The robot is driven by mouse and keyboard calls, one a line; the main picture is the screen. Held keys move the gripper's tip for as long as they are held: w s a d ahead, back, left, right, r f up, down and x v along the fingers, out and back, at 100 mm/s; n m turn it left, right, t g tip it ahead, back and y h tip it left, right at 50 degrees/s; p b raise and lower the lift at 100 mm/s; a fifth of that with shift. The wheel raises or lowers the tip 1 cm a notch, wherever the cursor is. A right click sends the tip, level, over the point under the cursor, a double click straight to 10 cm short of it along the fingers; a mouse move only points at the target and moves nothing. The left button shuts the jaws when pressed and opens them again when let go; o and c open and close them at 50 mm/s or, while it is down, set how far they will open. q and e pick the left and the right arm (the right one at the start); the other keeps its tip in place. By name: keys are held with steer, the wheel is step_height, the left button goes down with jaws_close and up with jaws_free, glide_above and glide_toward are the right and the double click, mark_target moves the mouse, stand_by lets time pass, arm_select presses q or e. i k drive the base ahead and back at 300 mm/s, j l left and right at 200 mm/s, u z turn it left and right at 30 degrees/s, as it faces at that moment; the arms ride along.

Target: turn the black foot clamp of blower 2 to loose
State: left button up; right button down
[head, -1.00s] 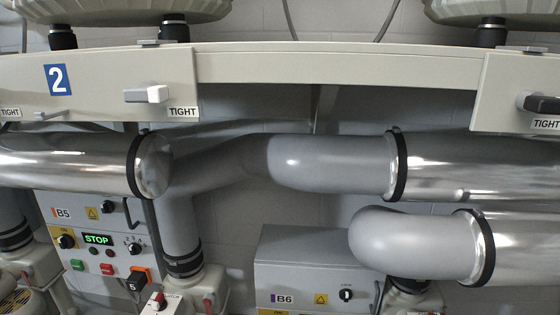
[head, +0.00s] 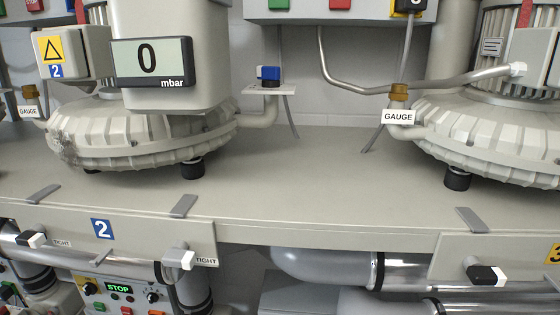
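Blower 2 (head: 130,130) is the ribbed grey housing at the left of the head view, standing on the bench. Below it, a pale front plate (head: 130,240) carries a blue number 2 sign (head: 101,229). At the plate's left is a foot clamp handle with black and white parts (head: 31,239), beside a TIGHT label (head: 62,243). At the plate's right is a grey and white clamp handle (head: 179,258), at another TIGHT label (head: 206,261). Neither of my grippers is in view.
A display (head: 151,62) reads 0 mbar. A blue and black valve handle (head: 268,75) stands right of blower 2. Another blower (head: 490,135) stands at right; its front plate has a black and white handle (head: 486,274). The bench middle (head: 330,190) is clear.

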mark_target(36, 236)
steer(key=k+j+u, duration=0.1)
steer(key=u, duration=1.25)
